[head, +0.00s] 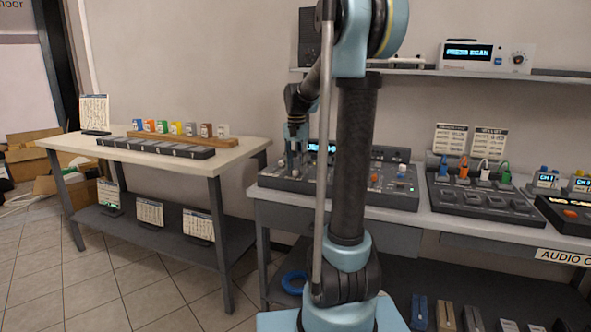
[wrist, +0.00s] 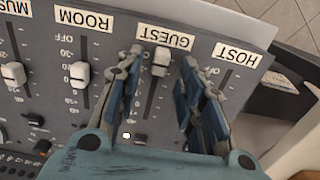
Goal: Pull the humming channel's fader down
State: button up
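The mixing desk (head: 345,191) lies on the bench behind my arm in the head view. In the wrist view its fader panel (wrist: 52,112) carries labels MUS (cut off), ROOM, GUEST and HOST. The white GUEST fader cap (wrist: 161,60) sits close to its label, between my fingertips. The ROOM cap (wrist: 78,74) and the music-side cap (wrist: 13,74) stand to the left. The HOST cap is hidden by my right finger. My gripper (wrist: 162,66) is open around the GUEST cap, with a gap on both sides; it also shows over the desk (head: 297,140). Nothing readable marks which channel hums.
A dark unit with coloured plugs (head: 486,203) stands right of the desk. A shelf (head: 400,72) above holds a display box (head: 486,56). A separate table (head: 88,146) with small coloured blocks stands at left. Tiled floor lies open in front of it.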

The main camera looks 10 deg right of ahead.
aim_at(296, 170)
notch_tip(296, 170, up, 10)
dwell(0.4)
